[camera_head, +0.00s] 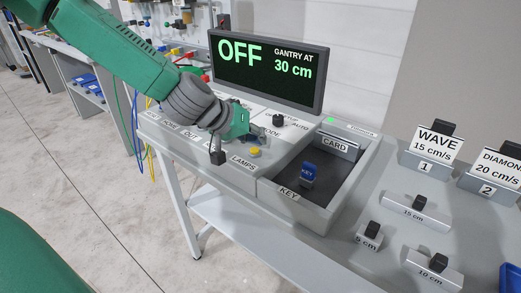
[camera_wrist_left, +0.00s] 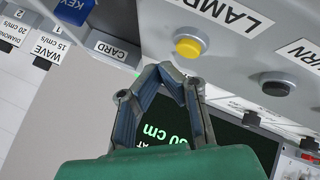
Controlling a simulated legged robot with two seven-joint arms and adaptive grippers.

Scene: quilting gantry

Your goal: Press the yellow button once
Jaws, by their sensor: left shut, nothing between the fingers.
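The yellow button (camera_head: 254,152) sits on the front panel of the grey console, beside the LAMPS label. I cannot tell the exact gap, but no contact shows. My right gripper is not in view.
A screen (camera_head: 268,72) reads OFF and GANTRY AT 30 cm. A tray (camera_head: 322,205) holds a blue KEY block (camera_head: 308,173). Labelled blocks stand at right.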

